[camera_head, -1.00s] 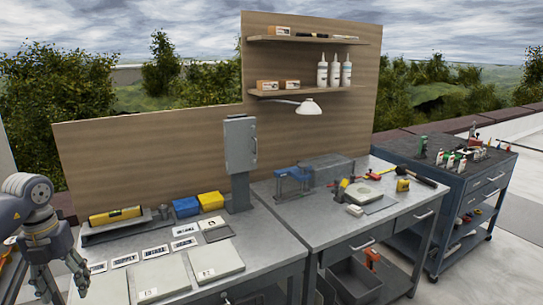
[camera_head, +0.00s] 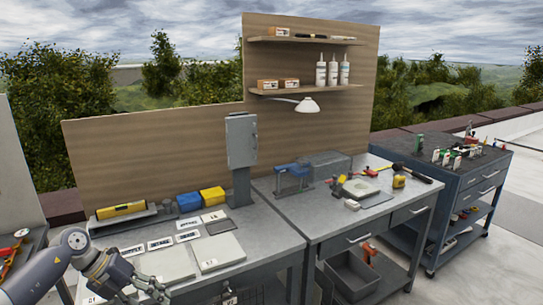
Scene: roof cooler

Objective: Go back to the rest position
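My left gripper (camera_head: 132,291) is at the bottom left of the head view, at the end of my grey arm. Its fingers are spread with a gap between them, and I see nothing held. Some fingertips are cut off by the lower picture edge. It overlaps the front left part of the grey workbench (camera_head: 262,238) in the picture; I see no clear contact. My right gripper is out of view.
Flat panels (camera_head: 219,251), labelled cards, a yellow level (camera_head: 121,210) and blue (camera_head: 189,202) and yellow (camera_head: 212,195) boxes lie on the bench. Another dark surface (camera_head: 20,248) is at the left edge.

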